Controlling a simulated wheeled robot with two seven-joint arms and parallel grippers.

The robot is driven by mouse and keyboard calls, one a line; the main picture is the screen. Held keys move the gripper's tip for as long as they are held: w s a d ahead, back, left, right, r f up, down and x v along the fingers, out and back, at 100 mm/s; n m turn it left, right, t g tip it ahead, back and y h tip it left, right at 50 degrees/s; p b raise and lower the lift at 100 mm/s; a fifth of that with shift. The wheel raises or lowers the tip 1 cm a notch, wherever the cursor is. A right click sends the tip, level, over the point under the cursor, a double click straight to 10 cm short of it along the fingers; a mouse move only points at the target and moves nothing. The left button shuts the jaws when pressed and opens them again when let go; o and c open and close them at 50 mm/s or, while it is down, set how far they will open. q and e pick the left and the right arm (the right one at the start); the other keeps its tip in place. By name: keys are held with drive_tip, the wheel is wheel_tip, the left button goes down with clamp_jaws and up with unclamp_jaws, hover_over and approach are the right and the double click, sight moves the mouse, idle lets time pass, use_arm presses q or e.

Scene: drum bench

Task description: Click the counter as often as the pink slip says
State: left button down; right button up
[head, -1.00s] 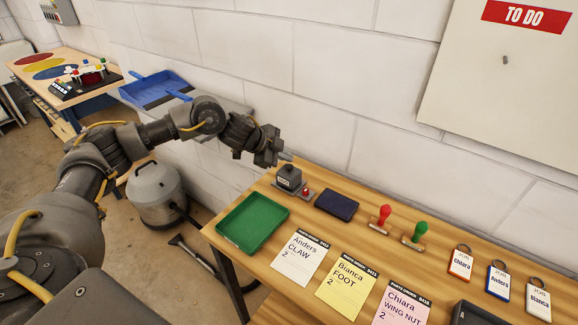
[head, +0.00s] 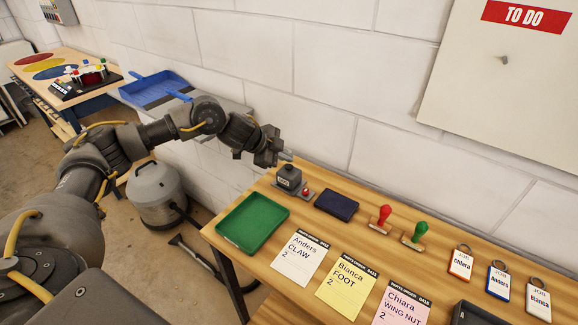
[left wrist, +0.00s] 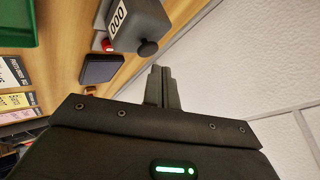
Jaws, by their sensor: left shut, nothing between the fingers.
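The counter (head: 289,179) is a dark box on a grey base with a small red button, at the back of the bench. In the left wrist view the counter (left wrist: 138,22) reads 000 and has a black knob on its side. My left gripper (head: 272,158) is shut and empty, above and just behind the counter; its fingers (left wrist: 161,88) also show in the left wrist view, apart from the counter. The pink slip (head: 401,305) lies at the front and reads Chiara, WING NUT, 2. My right gripper is not in view.
A white slip (head: 300,258) and a yellow slip (head: 346,285) lie beside the pink one. A green tray (head: 252,222), a dark blue pad (head: 337,205), red (head: 382,219) and green (head: 415,236) stamps and several key tags (head: 498,282) share the bench. The wall stands close behind.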

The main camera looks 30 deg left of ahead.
sight(285, 167)
use_arm(q)
drive_tip(key=shift+f, duration=0.15)
drive_tip(key=shift+f, duration=0.3)
drive_tip(key=shift+f, duration=0.5)
idle(0.9)
drive_tip(key=shift+r+p, duration=0.8)
drive_tip(key=shift+r, duration=0.15)
wheel_tip(285, 167, up, 6)
drive_tip(key=p, duration=0.6)
idle(2.2)
